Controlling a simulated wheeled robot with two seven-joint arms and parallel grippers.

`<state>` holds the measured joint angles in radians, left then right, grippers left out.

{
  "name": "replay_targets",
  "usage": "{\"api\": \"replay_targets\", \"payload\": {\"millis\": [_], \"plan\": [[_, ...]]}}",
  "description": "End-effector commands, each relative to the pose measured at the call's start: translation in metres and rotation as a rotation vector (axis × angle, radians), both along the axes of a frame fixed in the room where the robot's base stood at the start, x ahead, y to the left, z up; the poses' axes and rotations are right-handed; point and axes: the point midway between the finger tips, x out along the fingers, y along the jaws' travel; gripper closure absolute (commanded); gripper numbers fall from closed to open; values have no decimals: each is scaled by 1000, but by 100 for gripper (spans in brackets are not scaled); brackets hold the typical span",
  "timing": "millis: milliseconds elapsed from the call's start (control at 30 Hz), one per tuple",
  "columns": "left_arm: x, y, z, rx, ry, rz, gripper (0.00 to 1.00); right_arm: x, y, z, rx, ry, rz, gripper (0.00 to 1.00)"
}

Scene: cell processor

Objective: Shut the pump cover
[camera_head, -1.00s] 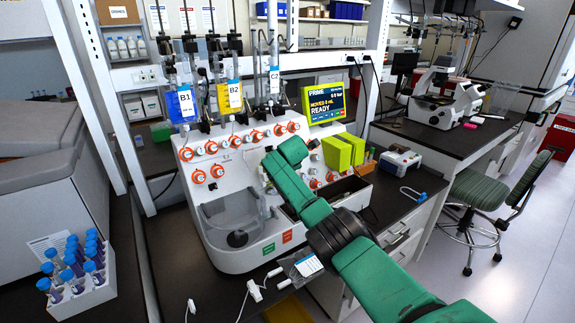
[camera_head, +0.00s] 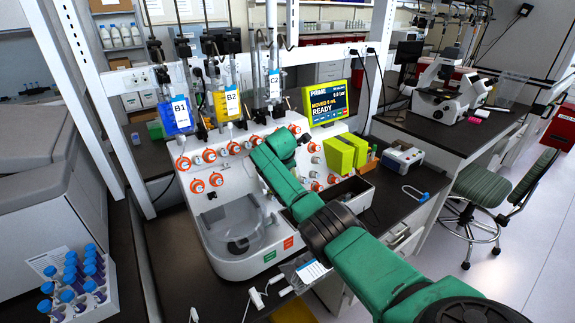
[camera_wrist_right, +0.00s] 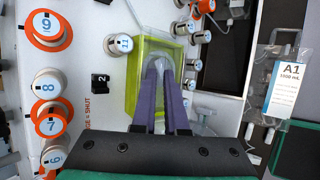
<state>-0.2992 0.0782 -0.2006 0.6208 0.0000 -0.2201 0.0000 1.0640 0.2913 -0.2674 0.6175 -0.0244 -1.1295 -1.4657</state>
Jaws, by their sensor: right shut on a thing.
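The pump cover (camera_wrist_right: 139,62) is a clear cover over a yellow-green pump body in the middle of the right wrist view. My right gripper (camera_wrist_right: 160,72) has its two purple fingers close together over it, shut on the cover. The fingers hide part of the cover, and I cannot tell how far it stands open. In the head view my green right arm reaches up to the white machine's front (camera_head: 222,255). There the arm hides the gripper and the held cover. My left gripper is in neither view.
Numbered knobs with orange rings (camera_wrist_right: 48,30) stand beside the pump. Two yellow-green blocks (camera_head: 345,152) sit below the PRIME screen (camera_head: 325,103). A clear basin (camera_head: 232,228) is at the machine's front left. A tube rack (camera_head: 85,305) stands at lower left.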

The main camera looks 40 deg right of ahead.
Motion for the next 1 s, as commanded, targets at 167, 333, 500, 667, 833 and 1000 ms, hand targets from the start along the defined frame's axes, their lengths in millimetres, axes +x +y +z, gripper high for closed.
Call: {"api": "replay_targets", "payload": {"millis": [167, 333, 500, 667, 833, 1000], "plan": [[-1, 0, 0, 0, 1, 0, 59, 7, 1, 13, -11, -34, 10, 86], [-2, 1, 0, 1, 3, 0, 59, 7, 1, 12, -10, -33, 11, 77], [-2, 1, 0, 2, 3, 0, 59, 7, 2, 11, -8, -31, 11, 77], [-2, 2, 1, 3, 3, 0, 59, 4, 5, 16, -6, -32, 12, 77], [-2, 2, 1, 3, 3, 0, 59, -6, 11, 29, -7, -32, 11, 77], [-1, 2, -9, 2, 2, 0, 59, -21, 20, 46, -8, -31, 8, 77]]}}
